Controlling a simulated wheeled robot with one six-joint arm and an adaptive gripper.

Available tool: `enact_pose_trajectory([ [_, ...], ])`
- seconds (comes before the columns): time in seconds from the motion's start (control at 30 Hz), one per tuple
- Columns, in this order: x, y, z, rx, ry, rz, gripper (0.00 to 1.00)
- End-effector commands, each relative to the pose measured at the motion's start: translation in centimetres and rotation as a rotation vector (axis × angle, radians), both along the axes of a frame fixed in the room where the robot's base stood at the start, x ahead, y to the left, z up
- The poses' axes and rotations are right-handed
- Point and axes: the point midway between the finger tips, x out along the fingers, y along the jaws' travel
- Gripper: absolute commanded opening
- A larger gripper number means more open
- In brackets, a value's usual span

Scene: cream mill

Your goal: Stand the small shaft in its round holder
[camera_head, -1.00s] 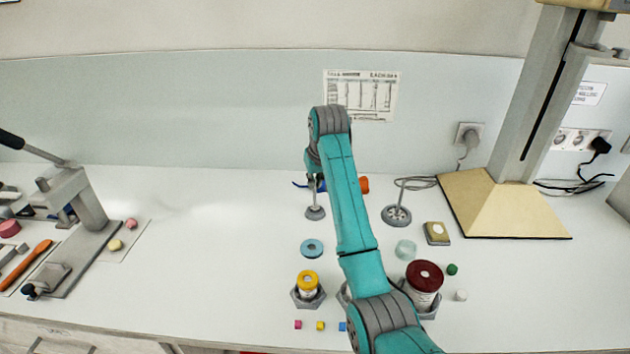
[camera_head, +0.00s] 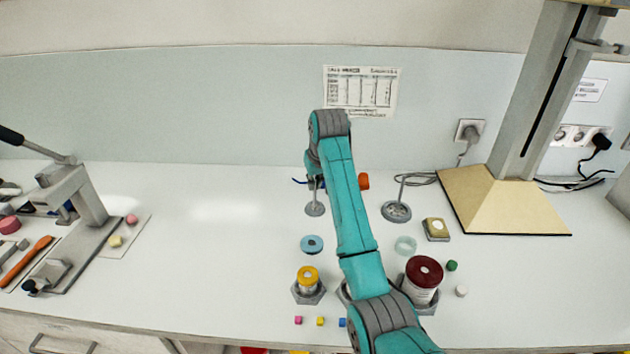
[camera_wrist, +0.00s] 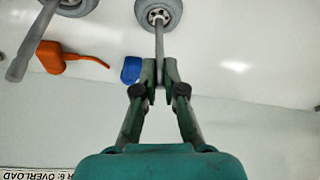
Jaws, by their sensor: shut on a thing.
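The small shaft (camera_wrist: 159,42) is a thin grey rod between the fingertips of my gripper (camera_wrist: 159,74), which is shut on it. In the wrist view its far end meets the middle of the round grey holder (camera_wrist: 174,12), a disc with small holes. In the head view the small shaft (camera_head: 314,196) looks upright over the holder (camera_head: 314,210), which sits on the bench. I cannot tell how deep the shaft's end sits in it.
A bigger round holder (camera_head: 396,211) with a taller rod stands to the right. Orange (camera_wrist: 62,58) and blue (camera_wrist: 131,69) things lie near my gripper. Yellow (camera_head: 308,278) and dark red (camera_head: 424,272) spools stand in front. The bench left of the small holder is clear.

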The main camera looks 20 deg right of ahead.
Motion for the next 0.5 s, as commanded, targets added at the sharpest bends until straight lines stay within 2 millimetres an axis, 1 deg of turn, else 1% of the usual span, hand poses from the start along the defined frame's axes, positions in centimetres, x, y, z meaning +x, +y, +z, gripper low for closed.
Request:
enact_pose_trajectory([
  [0.43, -0.01, 0.00, -0.32, 0.000, 0.000, 0.000, 0.00],
  [0.47, -0.01, 0.00, -0.32, 0.000, 0.000, 0.000, 0.16],
  [0.5, 0.00, 0.00, -0.31, 0.000, 0.000, 0.000, 0.26],
])
